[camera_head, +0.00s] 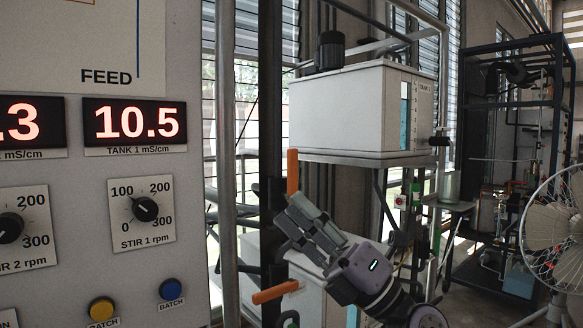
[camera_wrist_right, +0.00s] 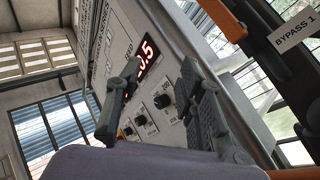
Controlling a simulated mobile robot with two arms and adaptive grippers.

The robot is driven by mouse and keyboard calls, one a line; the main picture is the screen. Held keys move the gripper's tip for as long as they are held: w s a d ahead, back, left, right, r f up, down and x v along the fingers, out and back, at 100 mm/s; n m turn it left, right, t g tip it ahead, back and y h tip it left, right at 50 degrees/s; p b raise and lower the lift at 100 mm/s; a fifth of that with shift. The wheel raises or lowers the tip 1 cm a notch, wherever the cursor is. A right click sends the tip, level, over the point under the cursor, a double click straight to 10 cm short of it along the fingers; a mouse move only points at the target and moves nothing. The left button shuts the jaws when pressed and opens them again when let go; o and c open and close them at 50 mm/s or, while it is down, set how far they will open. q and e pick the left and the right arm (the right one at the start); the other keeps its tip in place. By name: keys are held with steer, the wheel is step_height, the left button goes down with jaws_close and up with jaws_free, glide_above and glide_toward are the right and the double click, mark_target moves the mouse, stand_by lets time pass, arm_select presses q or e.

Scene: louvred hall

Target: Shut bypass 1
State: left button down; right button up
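In the head view an upright orange handle (camera_head: 292,171) stands on the dark post just above my right gripper. A second orange handle (camera_head: 275,292) lies almost level, lower down. In the wrist view an orange bar (camera_wrist_right: 214,18) runs beside a "BYPASS 1" label (camera_wrist_right: 298,40); the label is not readable in the head view. My right gripper (camera_head: 290,220) is just below the upright handle, with nothing between its fingers. In the wrist view its two fingers (camera_wrist_right: 162,72) stand apart, with the orange bar to the right, outside them. My left gripper is not in view.
A control panel (camera_head: 100,190) with red displays, stir knobs and batch buttons fills the left. A pale tank (camera_head: 340,112) stands behind my right gripper. A dark frame rack (camera_head: 480,180) and a white fan (camera_head: 555,230) stand at the right. Grey floor shows between them.

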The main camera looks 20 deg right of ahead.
step_height(320, 180, up, 4)
steer(key=n+g, duration=0.5)
steer(key=n, duration=0.4)
steer(key=t+h, duration=0.2)
steer(key=h, duration=0.7)
glide_toward(296, 166)
steer(key=p+x, duration=0.4)
steer(key=x, duration=0.4)
steer(key=shift+w+a+r, duration=0.15)
steer(key=shift+w+a, duration=0.05)
steer(key=shift+w, duration=0.1)
steer(key=shift+w+a, duration=0.3)
steer(key=shift+w, duration=0.1)
steer(key=shift+w+a, duration=0.25)
steer(key=shift+w, duration=0.05)
steer(key=shift+s, duration=0.1)
steer(key=shift+c, duration=1.3)
jaws_close()
steer(key=shift+p, duration=0.3)
